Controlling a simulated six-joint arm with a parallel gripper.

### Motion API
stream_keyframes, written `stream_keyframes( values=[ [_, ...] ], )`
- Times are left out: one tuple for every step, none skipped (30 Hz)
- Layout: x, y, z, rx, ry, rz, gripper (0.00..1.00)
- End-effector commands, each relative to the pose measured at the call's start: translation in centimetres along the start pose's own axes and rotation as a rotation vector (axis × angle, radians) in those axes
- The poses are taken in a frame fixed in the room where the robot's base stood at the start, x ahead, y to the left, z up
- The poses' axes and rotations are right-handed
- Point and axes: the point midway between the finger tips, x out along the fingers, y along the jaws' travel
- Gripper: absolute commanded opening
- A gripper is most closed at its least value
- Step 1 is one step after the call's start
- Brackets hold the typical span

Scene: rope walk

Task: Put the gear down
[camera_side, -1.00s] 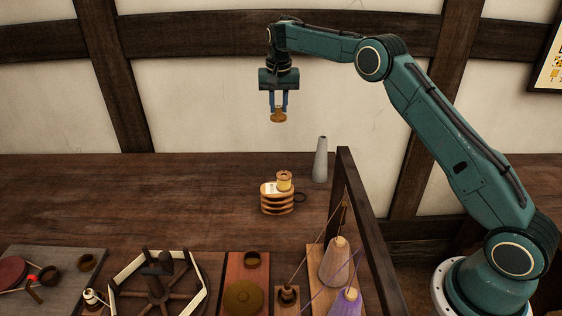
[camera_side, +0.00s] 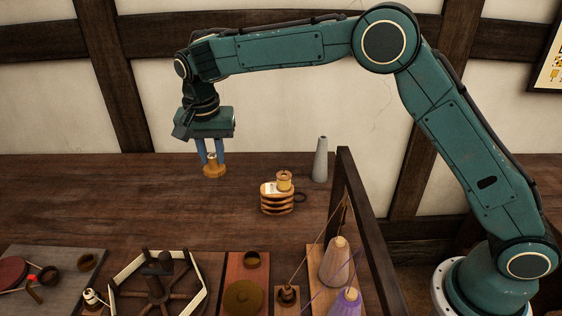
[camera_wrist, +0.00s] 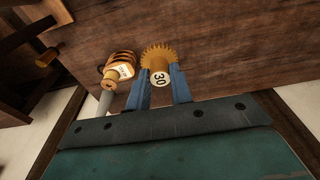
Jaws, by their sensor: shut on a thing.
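The gear (camera_side: 213,171) is brass-coloured, with a toothed rim and a raised hub. In the wrist view the gear (camera_wrist: 158,56) shows its teeth and a pale round hub face marked "30". My gripper (camera_side: 212,160) has its two blue fingers shut on the gear's hub, one on each side. In the wrist view my gripper (camera_wrist: 160,80) also closes around the hub. The gear hangs toothed side down over the left-middle part of the wooden table (camera_side: 120,200). I cannot tell whether it touches the table.
A ribbed wooden block (camera_side: 277,203) with a label and a small spool (camera_side: 284,180) on top stands right of the gear. A grey cone (camera_side: 320,160) stands behind it. A dark frame (camera_side: 362,230) rises at right. A winder wheel (camera_side: 158,285) lies in front. Table left of the gear is clear.

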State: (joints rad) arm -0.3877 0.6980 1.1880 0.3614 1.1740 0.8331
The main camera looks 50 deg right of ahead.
Motion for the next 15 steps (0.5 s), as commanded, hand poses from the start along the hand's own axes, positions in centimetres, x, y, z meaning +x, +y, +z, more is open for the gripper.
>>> stream_keyframes(
  values=[
    [-0.1,-0.1,0.3,-0.001,0.001,-0.001,0.00],
    [-0.1,-0.1,0.4,0.000,0.001,-0.001,0.00],
    [-0.1,-0.1,0.5,0.001,0.001,-0.001,0.00],
    [-0.1,-0.1,0.5,0.001,0.001,-0.001,0.00],
    [-0.1,-0.1,0.5,0.002,0.001,-0.001,0.00],
    [-0.1,-0.1,0.5,0.002,0.001,-0.001,0.00],
    [-0.1,-0.1,0.5,0.002,0.001,-0.001,0.00],
    [0.0,-0.1,0.5,0.001,0.001,-0.001,0.00],
    [0.2,-0.1,0.5,0.001,0.002,-0.001,0.00],
    [0.4,-0.1,0.6,0.001,0.002,0.000,0.00],
    [0.6,-0.1,0.6,0.001,0.002,0.000,0.00],
    [1.0,-0.1,0.6,0.000,0.001,0.001,0.00],
    [1.3,-0.1,0.7,-0.001,0.001,0.002,0.00],
    [1.6,-0.1,0.7,0.000,0.001,0.002,0.00],
    [2.2,-0.1,0.8,0.000,0.001,0.002,0.00]
  ],
)
